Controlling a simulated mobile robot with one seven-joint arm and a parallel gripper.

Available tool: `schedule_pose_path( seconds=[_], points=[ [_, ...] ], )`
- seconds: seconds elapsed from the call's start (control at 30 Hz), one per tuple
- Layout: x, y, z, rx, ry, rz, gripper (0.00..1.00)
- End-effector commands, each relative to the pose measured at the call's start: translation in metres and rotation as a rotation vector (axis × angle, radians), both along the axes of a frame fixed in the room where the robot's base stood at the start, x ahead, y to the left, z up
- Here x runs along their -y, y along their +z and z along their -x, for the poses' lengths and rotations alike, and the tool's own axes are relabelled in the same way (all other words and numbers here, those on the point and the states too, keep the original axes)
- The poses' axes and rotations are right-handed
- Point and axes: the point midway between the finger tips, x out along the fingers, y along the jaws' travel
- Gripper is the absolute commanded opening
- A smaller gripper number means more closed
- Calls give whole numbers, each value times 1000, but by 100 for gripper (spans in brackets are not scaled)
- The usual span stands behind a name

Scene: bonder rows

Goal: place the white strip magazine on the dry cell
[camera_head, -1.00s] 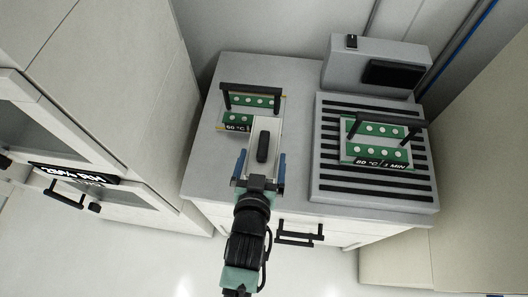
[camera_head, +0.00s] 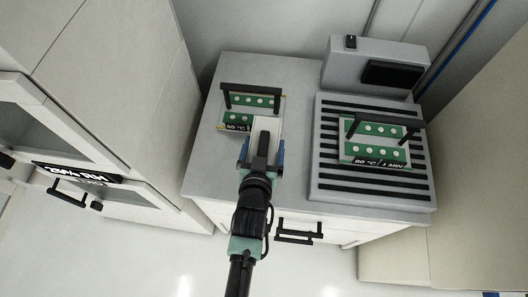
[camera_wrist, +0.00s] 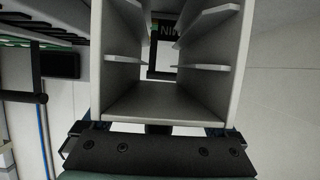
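My gripper (camera_wrist: 155,132) shows along the bottom edge, the fingertips partly hidden. I cannot tell which place is the dry cell.
A black-handled green-board carrier (camera_head: 252,100) stands just behind the magazine, near a 60 °C label. A slotted plate (camera_head: 325,160) on the right holds another carrier (camera_head: 376,130), with a grey box (camera_head: 350,60) behind. A white cabinet (camera_head: 110,70) stands close on the left.

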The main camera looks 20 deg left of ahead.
Motion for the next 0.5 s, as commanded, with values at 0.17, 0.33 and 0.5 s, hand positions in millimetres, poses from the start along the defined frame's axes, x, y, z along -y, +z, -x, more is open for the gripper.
schedule_pose_path(
  seconds=[0.17,0.33,0.5],
  points=[
    [0,0,0,0,0,0,33],
    [0,0,0,0,0,0,4],
    [0,2,-1,5,0,-1,0]
  ],
)
